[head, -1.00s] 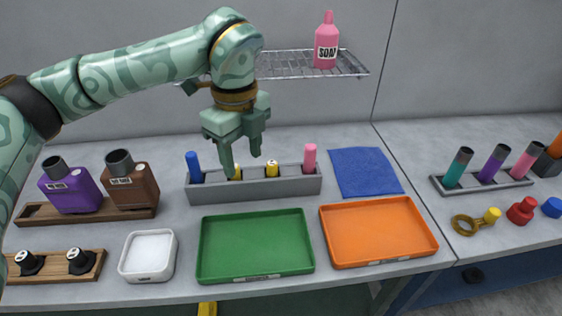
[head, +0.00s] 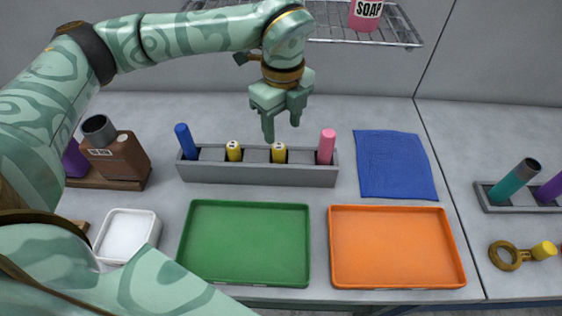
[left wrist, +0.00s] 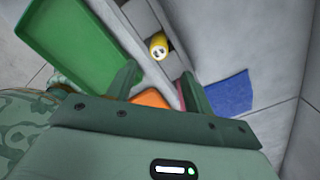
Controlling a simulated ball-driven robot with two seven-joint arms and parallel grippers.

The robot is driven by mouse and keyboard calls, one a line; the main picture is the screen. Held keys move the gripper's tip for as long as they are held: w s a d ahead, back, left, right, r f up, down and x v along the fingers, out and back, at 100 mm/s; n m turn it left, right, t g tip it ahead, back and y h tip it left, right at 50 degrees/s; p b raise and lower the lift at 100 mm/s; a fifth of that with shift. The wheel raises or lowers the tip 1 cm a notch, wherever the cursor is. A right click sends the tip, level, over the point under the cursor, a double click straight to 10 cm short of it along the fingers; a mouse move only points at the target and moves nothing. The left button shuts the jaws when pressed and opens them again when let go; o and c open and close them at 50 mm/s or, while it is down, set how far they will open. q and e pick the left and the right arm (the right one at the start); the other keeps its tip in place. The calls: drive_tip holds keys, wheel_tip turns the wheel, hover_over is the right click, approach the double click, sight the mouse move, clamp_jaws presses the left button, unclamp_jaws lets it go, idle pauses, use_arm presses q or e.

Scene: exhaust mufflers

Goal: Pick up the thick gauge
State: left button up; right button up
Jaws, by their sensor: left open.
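A grey rack (head: 260,174) holds a blue peg (head: 187,143), two short yellow pegs, left (head: 234,152) and right (head: 279,154), and a pink peg (head: 326,148). I cannot tell which peg is the thick gauge. My left gripper (head: 282,131) is open and empty, pointing down near the right yellow peg and apart from it. In the left wrist view one yellow peg (left wrist: 158,47) shows beyond the open fingers, with a sliver of the pink peg (left wrist: 181,96) beside a finger. My right gripper is out of view.
An empty green tray (head: 245,243) and an empty orange tray (head: 396,247) lie in front of the rack. A blue cloth (head: 395,165) lies to its right. A wire shelf (head: 385,30) with a pink soap bottle (head: 366,12) hangs behind. A white dish (head: 128,235) is left of the green tray.

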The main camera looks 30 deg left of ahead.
sight(279, 146)
use_arm(q)
wheel_tip(279, 146, down, 2)
drive_tip(key=shift+s+f, duration=0.1)
drive_tip(key=shift+f, duration=0.1)
drive_tip(key=f, duration=0.1)
drive_tip(key=f+b, duration=0.1)
drive_tip(key=f, duration=0.1)
drive_tip(key=a+f+b, duration=0.1)
drive_tip(key=f, duration=0.1)
drive_tip(key=shift+d+r, duration=0.1)
drive_tip(key=shift+c, duration=0.3)
drive_tip(key=c, duration=0.9)
